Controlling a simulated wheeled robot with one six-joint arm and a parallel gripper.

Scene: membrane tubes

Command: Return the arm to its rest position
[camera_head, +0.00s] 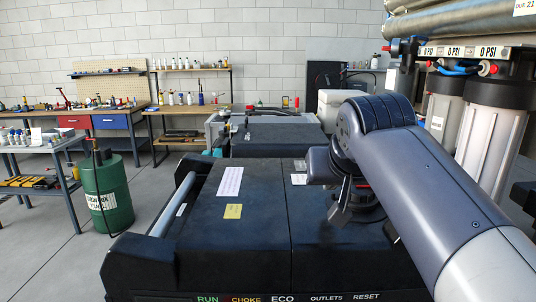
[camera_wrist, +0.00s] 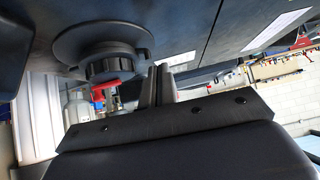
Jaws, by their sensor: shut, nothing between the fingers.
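My arm reaches in from the right in the head view and bends down at the wrist. My gripper (camera_head: 342,212) points down over the right part of a black generator-like machine (camera_head: 250,250). In the wrist view my gripper (camera_wrist: 164,82) shows its fingers together, with nothing held. A round black cap (camera_wrist: 108,62) on a wide collar is beside the fingers in the wrist view, apart from them as far as I can tell. In the head view this cap is partly hidden behind my gripper.
A green drum (camera_head: 107,195) stands at the left beside a tool table (camera_head: 48,150). Workbenches line the back wall.

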